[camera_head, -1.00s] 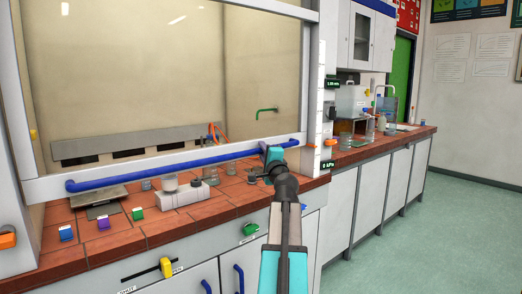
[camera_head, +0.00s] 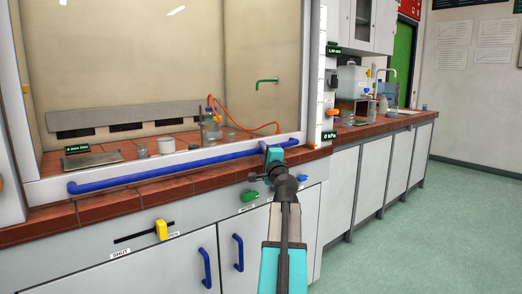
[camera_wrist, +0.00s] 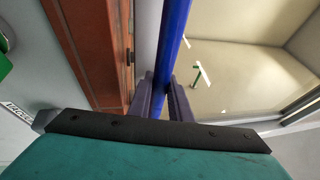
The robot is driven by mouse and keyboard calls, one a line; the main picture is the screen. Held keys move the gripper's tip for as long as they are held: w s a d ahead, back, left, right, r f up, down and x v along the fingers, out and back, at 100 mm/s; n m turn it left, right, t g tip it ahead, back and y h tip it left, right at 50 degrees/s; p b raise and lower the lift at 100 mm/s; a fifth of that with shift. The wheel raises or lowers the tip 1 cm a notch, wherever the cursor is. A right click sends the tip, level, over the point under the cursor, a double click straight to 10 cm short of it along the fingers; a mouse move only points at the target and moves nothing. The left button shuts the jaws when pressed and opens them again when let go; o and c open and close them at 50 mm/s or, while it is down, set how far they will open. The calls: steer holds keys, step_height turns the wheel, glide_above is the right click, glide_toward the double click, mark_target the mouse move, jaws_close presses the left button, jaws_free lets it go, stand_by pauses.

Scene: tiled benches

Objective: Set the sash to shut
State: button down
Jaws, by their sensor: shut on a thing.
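The sash is a large clear pane in a white frame, with a long blue handle bar (camera_head: 180,173) along its bottom rail (camera_head: 110,194). The rail is low, just above or on the red tiled bench (camera_head: 100,208); I cannot tell whether it touches. My gripper (camera_head: 272,156) is at the right end of the bar. In the wrist view, the dark fingers of my gripper (camera_wrist: 160,92) are closed around the blue bar (camera_wrist: 174,40). The fingertips' far sides are hidden.
Glassware (camera_head: 210,125) and a scale (camera_head: 80,161) stand behind the pane. Below the bench, a yellow slider (camera_head: 161,229) sits at the right of its slot, near a green knob (camera_head: 250,196). Blue cabinet handles (camera_head: 238,252) are lower. Floor (camera_head: 460,220) at right is clear.

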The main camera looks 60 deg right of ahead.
steer(key=shift+d+f+b, duration=0.15)
steer(key=shift+f+b, duration=0.25)
steer(key=shift+f, duration=0.45)
steer(key=c, duration=1.7)
jaws_free()
steer(key=shift+f, duration=0.15)
steer(key=shift+o, duration=0.3)
